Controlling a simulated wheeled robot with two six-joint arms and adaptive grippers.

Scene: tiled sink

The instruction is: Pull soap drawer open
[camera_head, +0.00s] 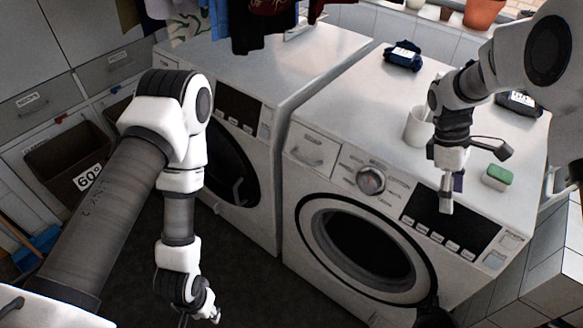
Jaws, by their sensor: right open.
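The soap drawer (313,150) is a pale panel at the upper left of the front of the right washing machine (310,185). It looks shut, flush with the front. My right gripper (475,178) is open over the right part of that machine's top, near the front edge, well to the right of the drawer. One finger points down in front of the dark display. My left gripper (205,308) hangs low at the bottom, left of the round door and below the drawer.
A second washing machine (250,60) stands to the left. Clothes (262,22) hang above it. The space before the drawer is clear.

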